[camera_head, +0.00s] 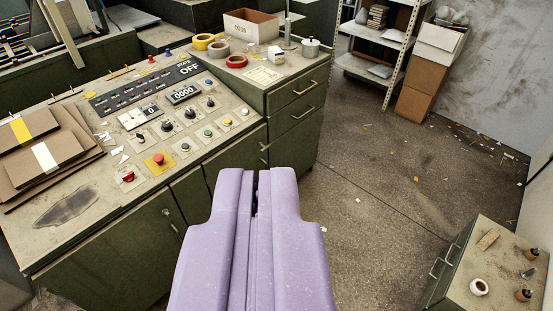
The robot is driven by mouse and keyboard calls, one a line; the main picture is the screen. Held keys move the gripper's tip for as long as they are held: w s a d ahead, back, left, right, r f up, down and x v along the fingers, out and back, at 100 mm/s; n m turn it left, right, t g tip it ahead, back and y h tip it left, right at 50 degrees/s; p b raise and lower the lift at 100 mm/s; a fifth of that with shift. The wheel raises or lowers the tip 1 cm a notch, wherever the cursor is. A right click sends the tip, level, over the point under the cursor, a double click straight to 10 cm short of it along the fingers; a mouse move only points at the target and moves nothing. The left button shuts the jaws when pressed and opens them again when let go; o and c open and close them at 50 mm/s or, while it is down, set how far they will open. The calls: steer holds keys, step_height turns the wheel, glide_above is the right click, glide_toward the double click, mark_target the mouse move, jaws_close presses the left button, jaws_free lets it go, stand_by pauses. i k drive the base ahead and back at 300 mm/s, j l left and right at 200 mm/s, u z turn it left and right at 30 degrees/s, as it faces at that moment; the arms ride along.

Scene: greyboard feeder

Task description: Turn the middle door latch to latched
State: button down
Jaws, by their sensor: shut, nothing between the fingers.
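My purple gripper (256,178) reaches up from the bottom centre, in front of the green control cabinet (105,258). Its fingers are together with nothing between them. A small light latch-like fitting (166,211) shows on the cabinet's front, left of my gripper. Another small fitting (264,148) shows at the cabinet's right end, above my fingertips. I cannot tell which of these is the middle door latch, nor how it is turned. My gripper hides part of the cabinet front between them. It appears apart from both fittings.
A sloped control panel (225,105) with buttons, knobs and an OFF display tops the cabinet. A drawer unit (291,126) adjoins it on the right. A small green cabinet (510,290) stands at lower right. Open floor (385,190) lies between.

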mark_target(260, 144)
steer(key=i+j, duration=0.1)
steer(key=i, duration=0.35)
steer(key=i+j+z, duration=0.1)
steer(key=i, duration=0.35)
steer(key=i+j, duration=0.2)
steer(key=i, duration=0.25)
steer(key=i+l, duration=0.2)
steer(key=i, duration=0.25)
steer(key=i+l+z, duration=0.1)
steer(key=i, duration=0.3)
steer(key=i+l, duration=0.3)
steer(key=i, duration=0.15)
